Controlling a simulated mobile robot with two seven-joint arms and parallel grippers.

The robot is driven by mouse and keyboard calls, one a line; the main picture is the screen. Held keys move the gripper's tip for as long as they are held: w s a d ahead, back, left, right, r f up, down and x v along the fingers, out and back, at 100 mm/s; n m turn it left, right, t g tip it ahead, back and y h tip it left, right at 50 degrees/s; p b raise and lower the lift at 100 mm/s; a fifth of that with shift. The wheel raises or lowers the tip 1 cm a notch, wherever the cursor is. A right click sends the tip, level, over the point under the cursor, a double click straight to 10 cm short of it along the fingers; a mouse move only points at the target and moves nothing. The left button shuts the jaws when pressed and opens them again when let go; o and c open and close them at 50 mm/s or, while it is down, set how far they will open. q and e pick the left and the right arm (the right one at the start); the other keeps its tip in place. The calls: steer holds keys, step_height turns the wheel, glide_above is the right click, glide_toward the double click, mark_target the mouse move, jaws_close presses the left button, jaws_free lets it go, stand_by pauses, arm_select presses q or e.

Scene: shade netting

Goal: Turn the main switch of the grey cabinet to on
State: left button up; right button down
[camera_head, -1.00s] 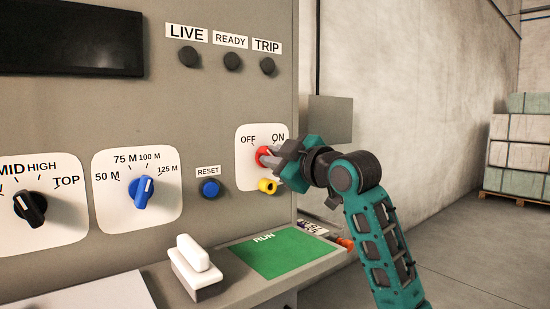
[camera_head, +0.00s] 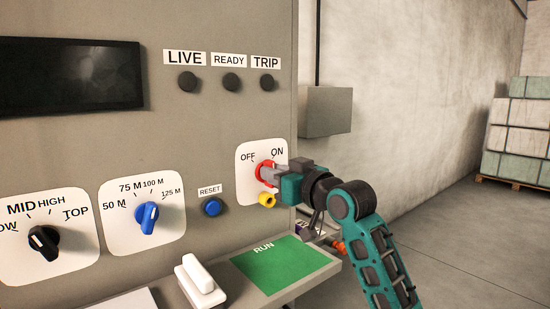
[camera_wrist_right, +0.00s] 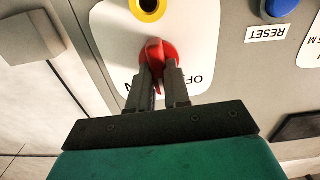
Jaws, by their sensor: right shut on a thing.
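The grey cabinet (camera_head: 227,120) fills the left and middle of the head view. Its red main switch (camera_head: 263,173) sits on a white plate (camera_head: 246,186) marked OFF and ON. My right gripper (camera_head: 270,174) is shut on the red switch, coming from the right. In the right wrist view the two fingers (camera_wrist_right: 162,82) stand on either side of the red handle (camera_wrist_right: 155,55). The fingers partly cover the switch, so its exact setting is hard to read. My left gripper is not in view.
A yellow round part (camera_head: 266,200) sits just below the switch, close to my gripper. A blue RESET button (camera_head: 212,207) is to its left. A shelf with a green RUN area (camera_head: 282,265) juts out below. Open floor lies to the right.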

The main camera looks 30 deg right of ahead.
steer(key=shift+d+f+m+p, duration=0.1)
steer(key=shift+m+p, duration=1.05)
steer(key=shift+m, duration=1.2)
steer(key=shift+d+f+m+p, duration=0.1)
steer(key=shift+m+p, duration=1.05)
steer(key=shift+m, duration=1.2)
steer(key=c, duration=1.1)
jaws_free()
steer(key=shift+r, duration=0.1)
